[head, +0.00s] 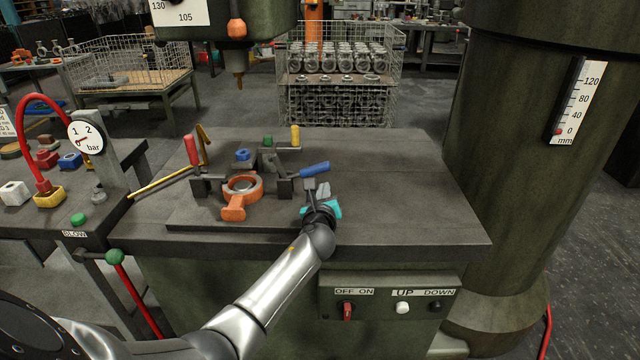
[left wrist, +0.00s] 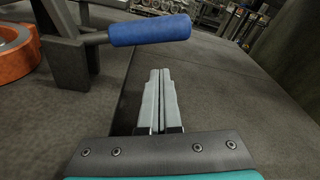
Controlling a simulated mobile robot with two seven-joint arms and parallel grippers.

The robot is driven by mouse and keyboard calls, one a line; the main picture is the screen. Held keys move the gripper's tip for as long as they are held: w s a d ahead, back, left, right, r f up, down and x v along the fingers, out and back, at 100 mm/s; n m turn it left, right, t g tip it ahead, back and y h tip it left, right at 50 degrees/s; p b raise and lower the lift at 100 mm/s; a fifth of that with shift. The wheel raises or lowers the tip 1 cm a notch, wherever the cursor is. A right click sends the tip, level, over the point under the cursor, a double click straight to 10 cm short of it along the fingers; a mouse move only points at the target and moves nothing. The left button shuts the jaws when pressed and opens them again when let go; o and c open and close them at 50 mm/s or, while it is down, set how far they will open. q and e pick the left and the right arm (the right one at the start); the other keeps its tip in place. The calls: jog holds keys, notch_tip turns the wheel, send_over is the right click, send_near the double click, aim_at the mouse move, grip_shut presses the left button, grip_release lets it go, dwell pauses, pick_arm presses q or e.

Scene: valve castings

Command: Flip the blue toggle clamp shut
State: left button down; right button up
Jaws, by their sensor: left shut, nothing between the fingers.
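The blue toggle clamp has a blue handle (head: 314,169) on a dark base at the right of the fixture plate. Its handle lies close to horizontal, pointing right, and also shows in the left wrist view (left wrist: 150,30). My left gripper (head: 322,190) is just in front of and below the blue handle, apart from it. In the left wrist view its fingers (left wrist: 160,95) are together and empty. An orange valve casting (head: 235,207) sits left of the clamp. My right gripper is not in view.
A red-handled clamp (head: 191,150) stands upright at the left, and a yellow-handled clamp (head: 295,136) at the back. A thick machine column (head: 500,150) rises at the right. The table (head: 410,190) between the clamp and column is clear.

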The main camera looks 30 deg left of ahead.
pick_arm(q)
jog(key=shift+s+a+r+p, duration=0.15)
jog(key=shift+s+r+p, duration=0.1)
jog(key=shift+r, duration=0.5)
jog(key=shift+s+a+r+p, duration=0.15)
jog(key=shift+s+r, duration=0.1)
jog(key=shift+r, duration=0.5)
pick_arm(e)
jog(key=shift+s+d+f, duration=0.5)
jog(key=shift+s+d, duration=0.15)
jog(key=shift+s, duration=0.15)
pick_arm(q)
jog(key=shift+r, duration=0.15)
jog(key=shift+r+p, duration=0.1)
jog(key=shift+p, duration=0.2)
jog(key=shift+r+n, duration=0.1)
jog(key=shift+n, duration=0.2)
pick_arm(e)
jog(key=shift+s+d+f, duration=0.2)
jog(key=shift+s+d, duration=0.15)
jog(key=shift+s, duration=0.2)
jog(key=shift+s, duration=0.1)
